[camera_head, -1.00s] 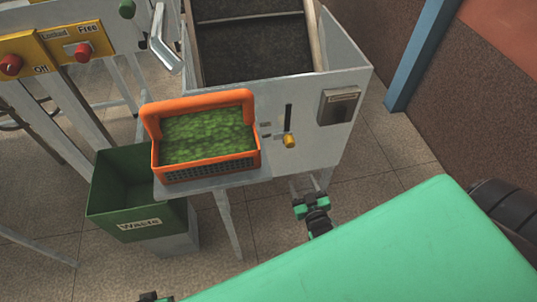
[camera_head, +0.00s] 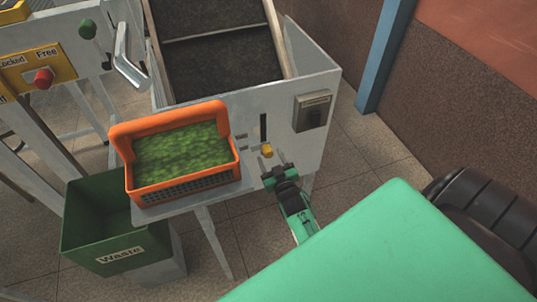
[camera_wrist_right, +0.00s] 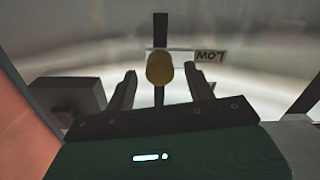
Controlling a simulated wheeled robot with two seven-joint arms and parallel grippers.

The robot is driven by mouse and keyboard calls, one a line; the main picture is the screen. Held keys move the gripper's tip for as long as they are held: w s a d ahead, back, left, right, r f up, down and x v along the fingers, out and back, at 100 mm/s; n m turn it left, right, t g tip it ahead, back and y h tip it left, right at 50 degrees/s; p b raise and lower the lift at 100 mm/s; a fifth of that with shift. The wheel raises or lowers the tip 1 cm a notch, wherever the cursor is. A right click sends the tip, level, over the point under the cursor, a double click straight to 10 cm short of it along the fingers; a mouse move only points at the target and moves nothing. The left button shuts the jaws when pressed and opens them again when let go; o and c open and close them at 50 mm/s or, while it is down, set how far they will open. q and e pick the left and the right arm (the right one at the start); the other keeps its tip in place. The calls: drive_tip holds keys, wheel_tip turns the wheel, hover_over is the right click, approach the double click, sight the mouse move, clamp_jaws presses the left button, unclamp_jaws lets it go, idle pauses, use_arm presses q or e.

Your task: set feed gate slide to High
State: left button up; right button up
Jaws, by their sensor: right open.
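The feed gate slide has a yellow knob (camera_head: 267,151) at the low end of a dark vertical slot (camera_head: 263,127) in the grey machine's front panel. My right gripper (camera_head: 279,169) is just below and in front of the knob, open. In the right wrist view the knob (camera_wrist_right: 159,68) appears between the two spread fingers, with gaps on both sides. A "LOW" label (camera_wrist_right: 210,56), upside down there, is level with the knob. The small labels beside the slot are unreadable in the head view. My left gripper is out of view.
An orange crate (camera_head: 222,123) of green pieces stands on a shelf left of the slide. A green waste bin (camera_head: 118,243) is below it. A grey box (camera_head: 312,111) is mounted right of the slot. A blue post (camera_head: 384,60) stands at the wall.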

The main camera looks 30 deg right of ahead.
drive_tip(key=shift+x, duration=1.2)
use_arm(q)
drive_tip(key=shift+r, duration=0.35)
use_arm(e)
drive_tip(key=shift+w, duration=0.1)
